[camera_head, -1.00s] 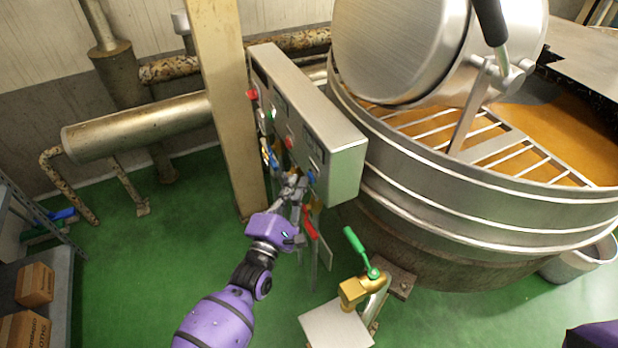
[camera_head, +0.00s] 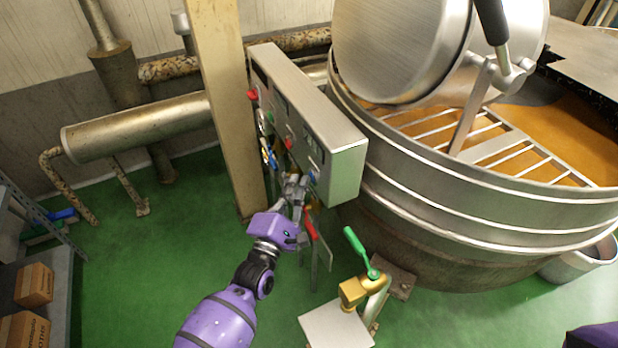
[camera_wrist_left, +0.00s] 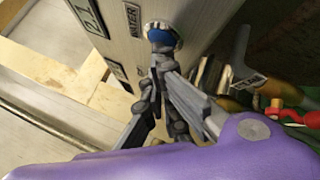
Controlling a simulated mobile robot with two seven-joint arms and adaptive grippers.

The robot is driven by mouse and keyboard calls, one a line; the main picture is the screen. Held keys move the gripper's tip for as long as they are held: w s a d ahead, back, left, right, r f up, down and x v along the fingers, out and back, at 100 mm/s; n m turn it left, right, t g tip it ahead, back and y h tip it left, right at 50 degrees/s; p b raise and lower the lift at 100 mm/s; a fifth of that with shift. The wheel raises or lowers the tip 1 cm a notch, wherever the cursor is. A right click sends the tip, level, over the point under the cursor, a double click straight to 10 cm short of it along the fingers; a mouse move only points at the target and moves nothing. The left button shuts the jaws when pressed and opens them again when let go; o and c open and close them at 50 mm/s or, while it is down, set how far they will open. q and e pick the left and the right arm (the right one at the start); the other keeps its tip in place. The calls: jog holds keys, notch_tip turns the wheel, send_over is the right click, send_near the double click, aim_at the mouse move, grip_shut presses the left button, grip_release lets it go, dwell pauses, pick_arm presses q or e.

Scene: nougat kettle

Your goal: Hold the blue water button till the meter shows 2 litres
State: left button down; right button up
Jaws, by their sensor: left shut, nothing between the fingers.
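The blue water button (camera_head: 313,176) sits at the near end of the steel control box (camera_head: 340,172). In the left wrist view the blue button (camera_wrist_left: 162,35) is a round cap beside a WATER label (camera_wrist_left: 132,20). My left gripper (camera_head: 302,181) is shut and empty, its fingertips at the button. In the left wrist view the left gripper (camera_wrist_left: 159,60) has its tips right at the button's near edge; I cannot tell whether they touch or press it. A display (camera_wrist_left: 88,14) is cut off by the top edge; its digits look like 2.1, but the reading is uncertain. My right gripper is out of view.
Red buttons (camera_head: 289,144) sit farther along the box. A beige post (camera_head: 226,100) stands left of it, the large steel kettle (camera_head: 450,205) right. Below are a red-handled valve (camera_head: 310,224) and a brass tap with a green lever (camera_head: 358,247). Green floor lies open on the left.

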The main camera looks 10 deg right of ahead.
pick_arm(q)
jog(key=shift+s+a, duration=0.35)
jog(key=shift+a, duration=0.45)
jog(key=shift+s+a, duration=0.25)
jog(key=shift+a, duration=0.55)
jog(key=shift+s+a, duration=0.25)
jog(key=shift+a, duration=0.55)
jog(key=shift+s+a, duration=0.25)
jog(key=shift+a, duration=0.55)
